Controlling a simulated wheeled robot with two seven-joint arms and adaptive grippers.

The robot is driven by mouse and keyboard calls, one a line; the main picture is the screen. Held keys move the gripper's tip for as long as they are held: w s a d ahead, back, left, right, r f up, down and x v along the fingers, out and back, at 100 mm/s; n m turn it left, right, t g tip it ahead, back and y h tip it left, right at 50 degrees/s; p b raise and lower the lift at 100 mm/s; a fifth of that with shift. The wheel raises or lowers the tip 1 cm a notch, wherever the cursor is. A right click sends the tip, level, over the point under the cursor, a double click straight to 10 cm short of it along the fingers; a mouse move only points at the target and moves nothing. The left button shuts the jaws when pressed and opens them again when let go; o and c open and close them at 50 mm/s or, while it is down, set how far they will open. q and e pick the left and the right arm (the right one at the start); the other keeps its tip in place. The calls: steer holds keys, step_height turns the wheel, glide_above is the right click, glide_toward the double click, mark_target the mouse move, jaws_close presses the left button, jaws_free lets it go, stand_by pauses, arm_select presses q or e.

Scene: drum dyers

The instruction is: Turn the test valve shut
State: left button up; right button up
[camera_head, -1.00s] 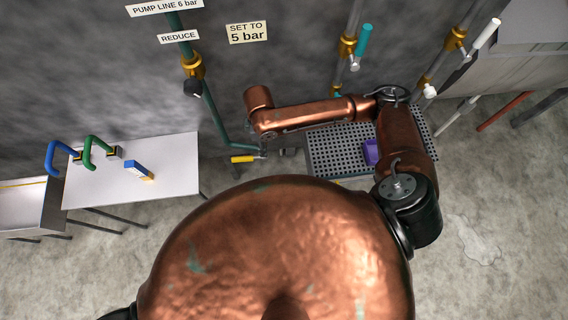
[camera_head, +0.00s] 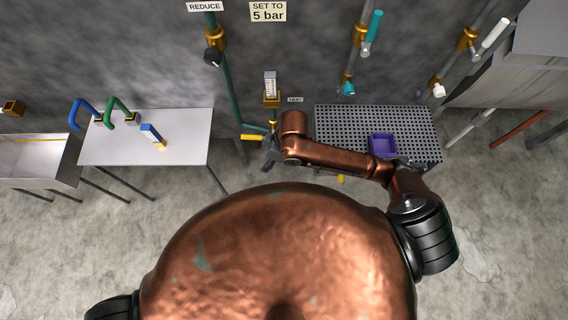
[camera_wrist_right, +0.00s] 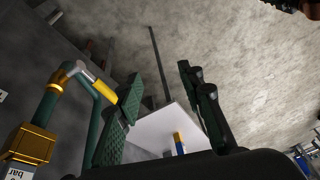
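The test valve's yellow lever (camera_head: 251,137) lies roughly level at the lower end of the green pipework, below and left of the TEST label (camera_head: 295,99). In the right wrist view the yellow lever (camera_wrist_right: 98,88) sits just left of one finger, outside the gap between the fingers; I cannot tell whether they touch. My right gripper (camera_head: 270,156) is beside the lever, slightly below and right of it in the head view. In the wrist view its two fingers (camera_wrist_right: 160,75) are apart with nothing gripped. My left gripper is out of view.
A gauge (camera_head: 270,84) stands above the valve. A perforated grate (camera_head: 340,115) with a purple tray (camera_head: 383,144) is at right. White and teal levers hang on the wall pipes.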

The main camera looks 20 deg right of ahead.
steer(key=shift+s+d+f+m+t+y, duration=0.2)
steer(key=shift+d+m+t, duration=0.2)
steer(key=shift+d+m, duration=0.35)
steer(key=shift+s+d+f+m+t+y, duration=0.15)
steer(key=shift+d+m+t, duration=0.35)
steer(key=shift+d, duration=0.5)
steer(key=shift+s+d+f+m+t+y, duration=0.1)
steer(key=shift+s+d+f+m+t, duration=0.15)
steer(key=shift+d+m, duration=0.55)
steer(key=shift+r, duration=0.1)
